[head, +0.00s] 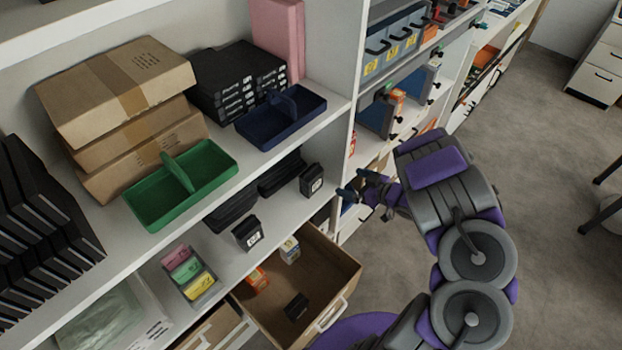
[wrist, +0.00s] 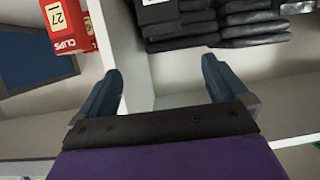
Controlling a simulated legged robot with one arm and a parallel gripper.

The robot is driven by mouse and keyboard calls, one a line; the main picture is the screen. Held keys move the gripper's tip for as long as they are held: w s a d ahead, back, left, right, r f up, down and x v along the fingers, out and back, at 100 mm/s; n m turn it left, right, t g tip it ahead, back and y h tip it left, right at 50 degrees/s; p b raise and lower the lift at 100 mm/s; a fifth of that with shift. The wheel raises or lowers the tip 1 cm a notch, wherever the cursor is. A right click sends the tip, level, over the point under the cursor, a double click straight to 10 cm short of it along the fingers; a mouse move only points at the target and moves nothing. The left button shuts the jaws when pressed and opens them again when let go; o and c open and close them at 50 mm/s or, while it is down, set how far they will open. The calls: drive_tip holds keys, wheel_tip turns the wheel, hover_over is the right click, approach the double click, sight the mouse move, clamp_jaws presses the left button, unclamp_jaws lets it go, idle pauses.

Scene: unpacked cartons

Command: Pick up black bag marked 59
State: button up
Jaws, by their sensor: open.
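Two stacks of flat black bags lie on the middle shelf in the head view, a left one (head: 231,208) and a right one (head: 282,172). Stacked black bags also show at the top of the wrist view (wrist: 225,25), where a white label is cut off by the frame edge. I cannot read 59 on any of them. My gripper (head: 359,186) is open and empty, to the right of the bags near the shelf divider. In the wrist view its two blue fingers (wrist: 163,82) are spread, apart from the bags and below them in the picture.
Two small black boxes with white labels (head: 248,233) (head: 311,180) stand at the shelf front. An open cardboard drawer (head: 335,262) juts out below. The white divider (wrist: 124,45) stands between the bags and a red clips box marked 27 (wrist: 70,28).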

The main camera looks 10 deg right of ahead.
drive_tip(key=b, duration=0.2)
approach(312, 169)
drive_tip(key=f+x, duration=0.1)
drive_tip(key=x, duration=0.3)
drive_tip(key=shift+r+b+x, duration=0.15)
drive_tip(key=shift+b+x, duration=0.3)
drive_tip(key=shift+x, duration=0.7)
drive_tip(key=shift+r+b+x, duration=0.15)
drive_tip(key=shift+b+x, duration=0.3)
drive_tip(key=shift+x, duration=0.7)
drive_tip(key=shift+c, duration=0.5)
drive_tip(key=c, duration=1)
drive_tip(key=shift+o, duration=0.2)
drive_tip(key=shift+r, duration=0.15)
